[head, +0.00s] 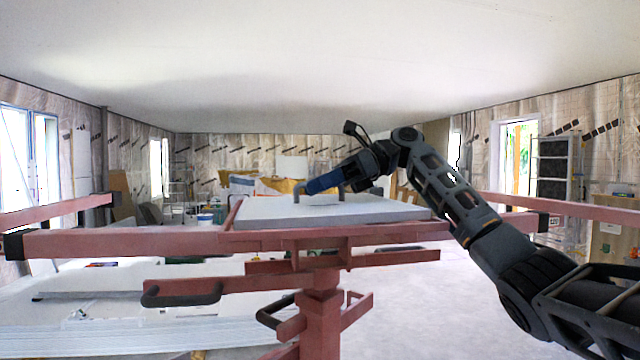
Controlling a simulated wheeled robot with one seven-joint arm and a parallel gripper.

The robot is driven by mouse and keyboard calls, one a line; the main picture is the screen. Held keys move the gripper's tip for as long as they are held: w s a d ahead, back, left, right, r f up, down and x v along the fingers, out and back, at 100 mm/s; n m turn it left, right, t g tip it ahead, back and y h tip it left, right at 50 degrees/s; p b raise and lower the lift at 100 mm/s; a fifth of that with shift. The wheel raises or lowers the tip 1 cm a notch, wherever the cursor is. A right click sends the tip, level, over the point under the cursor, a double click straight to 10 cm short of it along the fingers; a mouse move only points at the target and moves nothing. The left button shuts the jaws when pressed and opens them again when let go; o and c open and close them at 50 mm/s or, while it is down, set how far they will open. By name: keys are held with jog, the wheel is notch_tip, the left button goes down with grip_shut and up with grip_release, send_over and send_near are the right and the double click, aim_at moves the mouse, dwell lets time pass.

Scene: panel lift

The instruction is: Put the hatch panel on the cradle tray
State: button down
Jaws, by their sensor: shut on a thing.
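The hatch panel (385,213) is a flat, pale grey slab lying level at the centre of the head view. It is directly over the cradle tray of the red lift, whose red rim (231,214) shows along the panel's left edge. The panel's front edge meets the red front beam in the picture; I cannot tell whether a thin gap remains. My gripper (343,178) reaches in from the right and is shut on this handle. Its fingertips are partly hidden.
Long red arms (120,241) of the lift extend left and right. Its red post (320,300) stands in front, with dark handles below. A stack of white boards (130,315) lies at lower left. Clear floor (430,300) shows at right.

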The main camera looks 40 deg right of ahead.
jog(key=c, duration=1)
grip_release()
jog(key=shift+b+v, duration=0.7)
jog(key=shift+v, duration=3.2)
